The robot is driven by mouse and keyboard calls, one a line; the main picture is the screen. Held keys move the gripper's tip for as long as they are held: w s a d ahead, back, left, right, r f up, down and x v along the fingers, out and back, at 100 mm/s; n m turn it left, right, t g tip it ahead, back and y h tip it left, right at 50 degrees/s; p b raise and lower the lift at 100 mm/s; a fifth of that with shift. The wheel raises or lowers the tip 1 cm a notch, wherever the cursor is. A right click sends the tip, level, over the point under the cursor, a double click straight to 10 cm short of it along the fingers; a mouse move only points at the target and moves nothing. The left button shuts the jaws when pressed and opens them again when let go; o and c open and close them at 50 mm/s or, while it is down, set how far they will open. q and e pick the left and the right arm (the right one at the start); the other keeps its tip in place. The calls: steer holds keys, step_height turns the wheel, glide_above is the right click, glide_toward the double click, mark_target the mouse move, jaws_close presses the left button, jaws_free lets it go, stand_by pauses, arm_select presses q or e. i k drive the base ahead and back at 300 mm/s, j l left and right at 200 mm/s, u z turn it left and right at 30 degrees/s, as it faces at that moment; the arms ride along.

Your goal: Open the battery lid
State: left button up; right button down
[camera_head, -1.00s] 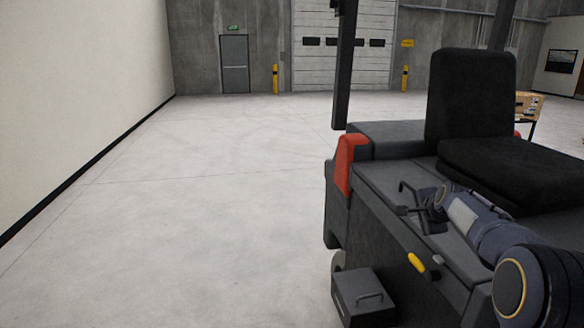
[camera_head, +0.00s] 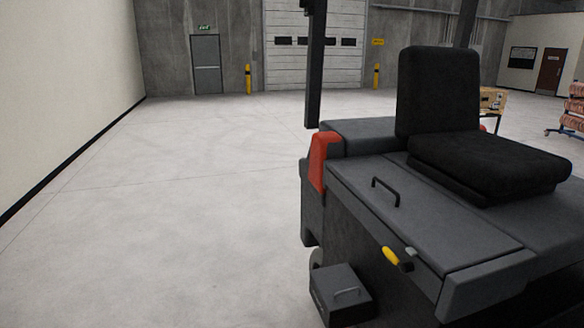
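The battery lid (camera_head: 430,220) is a long dark grey panel on the side of the vehicle, below the black seat, and it lies flat and shut. A black bar handle (camera_head: 385,191) stands up from the lid near its far end. A yellow-tipped lever (camera_head: 391,256) sticks out of the vehicle's side just below the lid edge. Neither of my grippers is in view, and nothing touches the lid or its handle.
A black seat (camera_head: 438,95) rises behind the lid. A dark box with a handle (camera_head: 341,294) is low beside the vehicle. The floor (camera_head: 180,220) to the left is clear. A cart with copper-coloured coils (camera_head: 573,112) stands at the far right.

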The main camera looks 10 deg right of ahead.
mark_target(448, 237)
steer(key=i+j, duration=0.3)
steer(key=i, duration=0.15)
steer(key=i+j+u, duration=0.15)
steer(key=i+j, duration=0.15)
steer(key=i+z, duration=0.3)
steer(key=i, duration=0.15)
steer(key=i+j+z, duration=0.35)
steer(key=i+z, duration=0.15)
steer(key=z, duration=0.25)
steer(key=i+z, duration=0.2)
steer(key=z, duration=0.25)
steer(key=i+z, duration=0.2)
steer(key=z, duration=0.2)
steer(key=i+j+z, duration=0.1)
steer(key=z, duration=0.3)
steer(key=i+j+z, duration=0.1)
steer(key=z, duration=0.3)
steer(key=i+j+z, duration=0.2)
steer(key=z, duration=0.15)
steer(key=i+j+z, duration=0.25)
steer(key=z, duration=0.15)
